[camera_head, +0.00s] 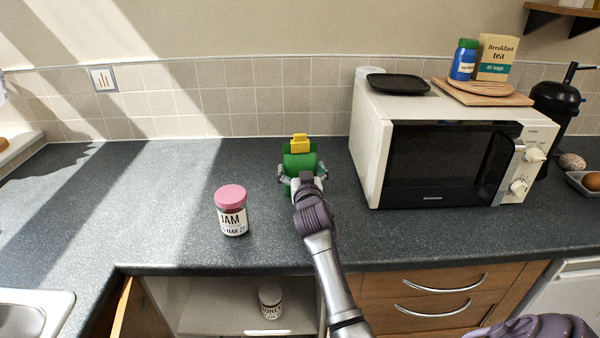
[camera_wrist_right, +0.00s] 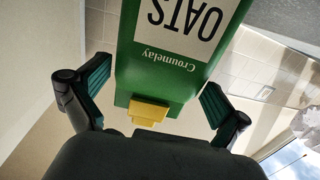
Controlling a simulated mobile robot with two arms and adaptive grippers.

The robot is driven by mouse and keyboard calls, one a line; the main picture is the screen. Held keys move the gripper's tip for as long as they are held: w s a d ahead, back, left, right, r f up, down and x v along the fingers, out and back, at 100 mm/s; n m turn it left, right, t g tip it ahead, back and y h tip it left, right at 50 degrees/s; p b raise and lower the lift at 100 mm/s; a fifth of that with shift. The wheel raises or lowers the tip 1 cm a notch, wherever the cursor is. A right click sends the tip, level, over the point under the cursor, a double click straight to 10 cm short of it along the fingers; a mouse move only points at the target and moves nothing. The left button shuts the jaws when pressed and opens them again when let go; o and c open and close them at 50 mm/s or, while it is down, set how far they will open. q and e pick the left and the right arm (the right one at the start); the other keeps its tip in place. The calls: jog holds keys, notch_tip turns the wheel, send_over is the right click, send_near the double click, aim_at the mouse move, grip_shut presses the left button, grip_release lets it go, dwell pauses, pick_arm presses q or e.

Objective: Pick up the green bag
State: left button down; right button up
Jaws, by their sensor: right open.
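The green bag (camera_head: 299,163) stands on the dark worktop, left of the microwave, with a yellow clip (camera_head: 299,143) at its top. In the right wrist view the bag (camera_wrist_right: 150,68) shows a white label reading OATS, upside down, and the yellow clip (camera_wrist_right: 149,112). My right gripper (camera_head: 303,174) is in front of the bag, with its fingers apart, one on each side of it. In the wrist view the right gripper (camera_wrist_right: 157,76) shows gaps between the fingers and the bag. The gripper hides the bag's lower front. My left gripper is not in view.
A jam jar with a pink lid (camera_head: 232,210) stands left of the bag. The microwave (camera_head: 372,150) is close on the right, with a black tray (camera_head: 398,83) on top. A jar (camera_head: 270,302) sits in the open cupboard below. The worktop at left is clear.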

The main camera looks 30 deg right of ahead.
jog(key=x, duration=0.2)
jog(key=shift+w+d+f, duration=0.1)
jog(key=shift+w+d, duration=0.05)
jog(key=shift+w, duration=0.15)
jog(key=shift+s, duration=0.1)
jog(key=c, duration=1)
jog(key=shift+r, duration=0.2)
